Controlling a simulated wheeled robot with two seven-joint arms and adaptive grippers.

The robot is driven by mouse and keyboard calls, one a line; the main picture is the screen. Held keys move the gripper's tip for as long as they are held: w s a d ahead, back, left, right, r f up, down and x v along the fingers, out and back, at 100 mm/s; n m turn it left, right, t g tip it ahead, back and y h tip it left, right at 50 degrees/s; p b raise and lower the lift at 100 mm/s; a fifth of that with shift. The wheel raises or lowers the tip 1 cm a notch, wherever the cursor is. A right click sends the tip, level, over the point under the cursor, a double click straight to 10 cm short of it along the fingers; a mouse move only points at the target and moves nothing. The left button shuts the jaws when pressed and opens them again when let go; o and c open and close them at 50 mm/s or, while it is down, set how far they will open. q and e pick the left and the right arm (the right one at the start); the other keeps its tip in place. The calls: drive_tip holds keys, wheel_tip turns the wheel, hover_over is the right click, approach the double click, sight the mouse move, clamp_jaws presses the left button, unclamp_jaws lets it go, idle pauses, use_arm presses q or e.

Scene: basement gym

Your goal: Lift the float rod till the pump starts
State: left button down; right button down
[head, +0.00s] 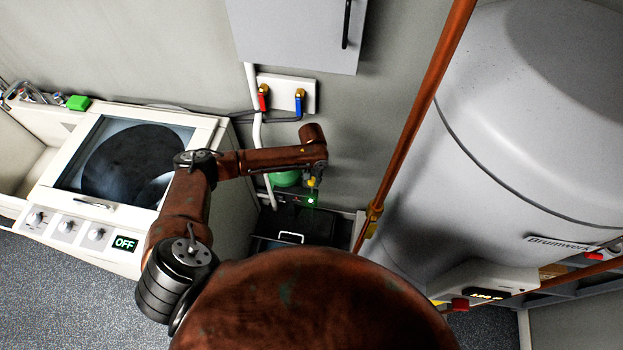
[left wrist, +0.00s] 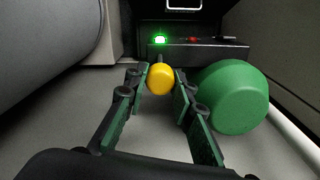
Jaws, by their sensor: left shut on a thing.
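The yellow knob (head: 311,181) of the float rod shows below the end of my left arm in the head view. In the left wrist view the yellow knob (left wrist: 160,79) sits between the two green-and-black fingers of my left gripper (left wrist: 160,82), which is shut on it. The rod below the knob is mostly hidden. A dark unit (left wrist: 205,54) behind the knob carries a lit green lamp (left wrist: 159,39) and a small red part (left wrist: 193,40). The green lamp also shows in the head view (head: 310,199). My right gripper is not in view.
A green rounded body (left wrist: 232,97) is close beside the fingers. A white pipe (head: 258,150) and red and blue valves (head: 281,98) are on the wall. A washing machine (head: 125,165) reading OFF stands left; a copper pipe (head: 420,110) and grey tank (head: 530,120) stand right.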

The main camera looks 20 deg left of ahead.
sight(312, 180)
use_arm(q)
drive_tip(key=c, duration=1.6)
unclamp_jaws()
drive_tip(key=shift+r, duration=0.15)
wheel_tip(312, 180, up, 12)
drive_tip(key=shift+f, duration=0.15)
